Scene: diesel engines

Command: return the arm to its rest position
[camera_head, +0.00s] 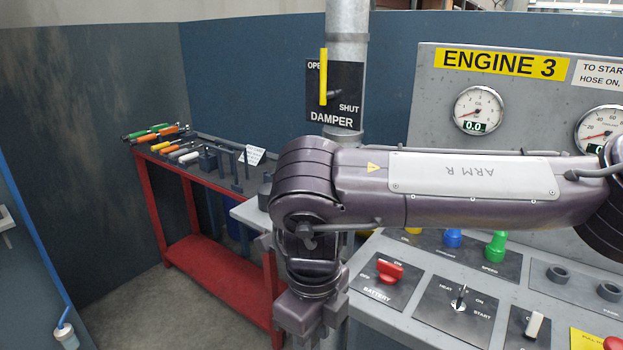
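My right arm (470,178), marked ARM R, reaches in from the right and crosses the front of the engine panel. Its elbow or wrist bends down at the left end, in front of the damper pipe. The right gripper (310,315) hangs at the bottom of the picture, left of the console's front edge. Its fingertips are not clearly shown, so I cannot tell whether it is open or holds anything. My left arm and gripper are out of view.
The ENGINE 3 panel (425,105) stands behind the arm, its console with a red battery switch (390,271) below. The damper plate (334,95) with yellow handle (323,77) is on the pipe. A red tool bench (205,270) stands left. The left floor is free.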

